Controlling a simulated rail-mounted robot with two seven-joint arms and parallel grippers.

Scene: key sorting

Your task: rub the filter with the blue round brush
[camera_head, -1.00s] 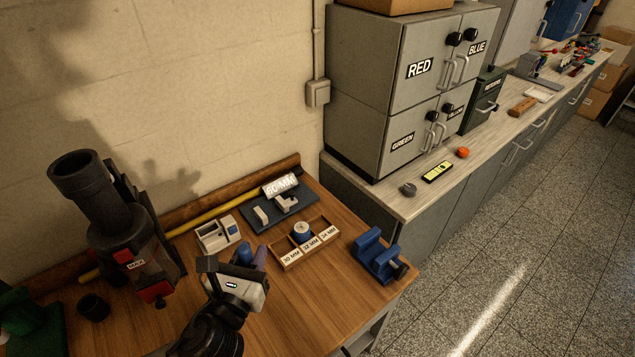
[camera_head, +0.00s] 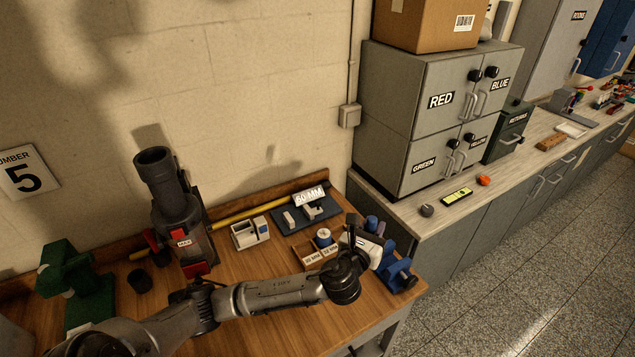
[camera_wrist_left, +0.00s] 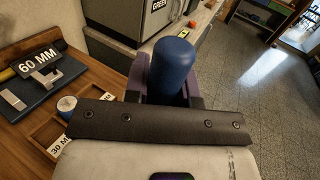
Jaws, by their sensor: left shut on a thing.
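My left gripper (camera_head: 372,233) is shut on a blue cylinder with a rounded end, which I take for the blue round brush (camera_head: 371,222). In the left wrist view the brush (camera_wrist_left: 173,68) stands upright between the purple fingers; its lower end is hidden and I see no bristles. The gripper is over the right end of the wooden bench, just behind and left of a blue vise-like holder (camera_head: 398,272), which the gripper partly hides. I cannot tell which thing is the filter.
A wooden tray with millimetre labels (camera_head: 309,258) holds a small round piece (camera_head: 323,237). Grey cabinets (camera_head: 420,110) rise at the back right.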

